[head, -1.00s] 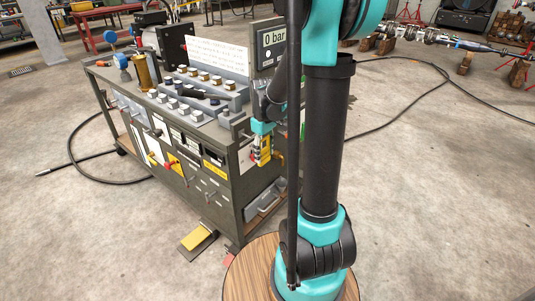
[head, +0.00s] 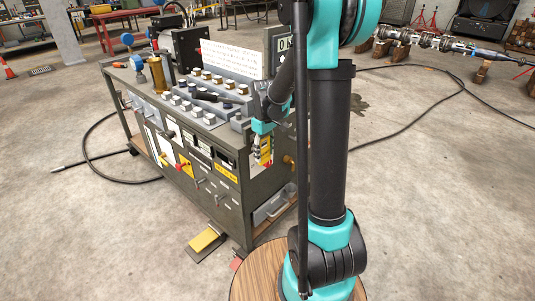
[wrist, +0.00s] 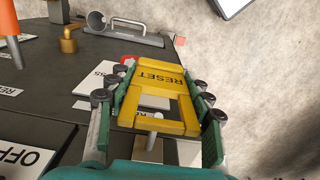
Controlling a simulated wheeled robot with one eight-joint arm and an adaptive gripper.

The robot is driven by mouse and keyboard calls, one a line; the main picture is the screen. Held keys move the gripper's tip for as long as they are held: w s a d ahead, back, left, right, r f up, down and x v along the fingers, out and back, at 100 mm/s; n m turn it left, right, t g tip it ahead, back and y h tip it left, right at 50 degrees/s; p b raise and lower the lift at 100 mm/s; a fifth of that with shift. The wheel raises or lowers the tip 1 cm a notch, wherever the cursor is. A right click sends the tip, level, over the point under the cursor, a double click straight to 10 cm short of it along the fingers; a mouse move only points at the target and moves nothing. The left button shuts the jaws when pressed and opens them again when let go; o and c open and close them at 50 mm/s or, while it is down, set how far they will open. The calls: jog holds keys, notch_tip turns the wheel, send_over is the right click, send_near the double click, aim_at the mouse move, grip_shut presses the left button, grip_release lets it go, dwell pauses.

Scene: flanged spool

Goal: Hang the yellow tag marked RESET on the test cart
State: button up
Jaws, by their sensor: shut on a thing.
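The yellow tag (wrist: 155,77) marked RESET is between the two fingers of my gripper (wrist: 157,110) in the wrist view. My gripper is shut on the tag's sides. The tag has a rectangular opening at its near end. A metal peg (wrist: 153,141) shows just below that end; I cannot tell whether they touch. A white label, partly covered, shows through the opening. In the head view my gripper (head: 263,150) is at the right end of the grey test cart (head: 247,205), with a bit of yellow showing at the fingers.
A yellow pedal (head: 205,239) lies on the floor before the cart. A black hose (head: 95,165) lies to the left.

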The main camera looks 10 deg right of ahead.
jog(key=shift+w+a+f, duration=0.2)
jog(key=shift+w+a, duration=0.3)
jog(key=shift+w, duration=0.15)
jog(key=shift+w+a+f, duration=0.2)
jog(key=shift+w+a, duration=0.25)
jog(key=shift+w, duration=0.15)
jog(key=o, duration=1.1)
jog(key=shift+o, duration=0.2)
